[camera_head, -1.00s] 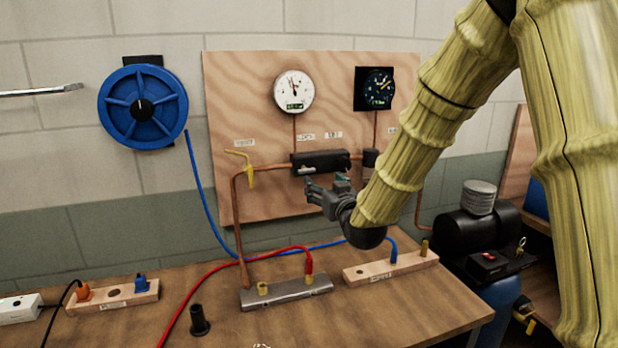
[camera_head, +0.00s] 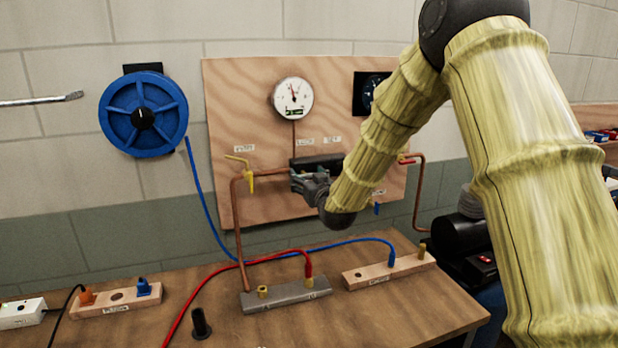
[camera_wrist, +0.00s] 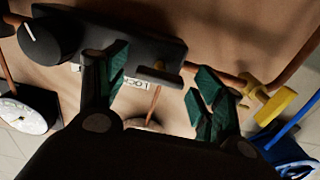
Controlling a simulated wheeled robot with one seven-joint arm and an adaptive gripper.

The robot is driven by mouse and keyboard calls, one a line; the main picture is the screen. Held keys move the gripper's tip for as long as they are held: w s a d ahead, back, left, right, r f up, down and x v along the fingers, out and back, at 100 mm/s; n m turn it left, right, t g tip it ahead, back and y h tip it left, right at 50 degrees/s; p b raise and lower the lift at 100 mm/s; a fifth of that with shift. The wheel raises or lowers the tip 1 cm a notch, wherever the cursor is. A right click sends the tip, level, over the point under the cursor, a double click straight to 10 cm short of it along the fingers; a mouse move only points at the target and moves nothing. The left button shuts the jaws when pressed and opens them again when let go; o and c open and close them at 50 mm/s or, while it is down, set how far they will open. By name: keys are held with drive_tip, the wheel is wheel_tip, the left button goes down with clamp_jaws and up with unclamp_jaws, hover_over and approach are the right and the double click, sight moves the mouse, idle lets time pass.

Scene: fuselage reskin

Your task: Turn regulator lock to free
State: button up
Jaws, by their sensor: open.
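The black regulator body (camera_head: 318,162) is mounted on the plywood panel, partly hidden behind my gripper. In the wrist view the regulator (camera_wrist: 130,32) spans the upper left, with a round knob (camera_wrist: 42,38) bearing a white mark at its left end. A small dark tab with a brass stem, apparently the lock (camera_wrist: 160,76), sticks out at its lower right edge, beside a partly covered label reading "LOCK" (camera_wrist: 135,83). My gripper (camera_head: 298,180) is close in front of the regulator. In the wrist view my gripper (camera_wrist: 160,82) is open, its green-padded fingers on either side of the tab, with no clear contact.
A yellow valve handle (camera_head: 247,172) on the copper pipe is just left of my gripper, and near the right finger in the wrist view (camera_wrist: 270,105). A white gauge (camera_head: 292,98) hangs above. The bench (camera_head: 250,328) below carries hose manifolds.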

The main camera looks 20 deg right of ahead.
drive_tip(key=c, duration=1)
drive_tip(key=shift+d, duration=0.1)
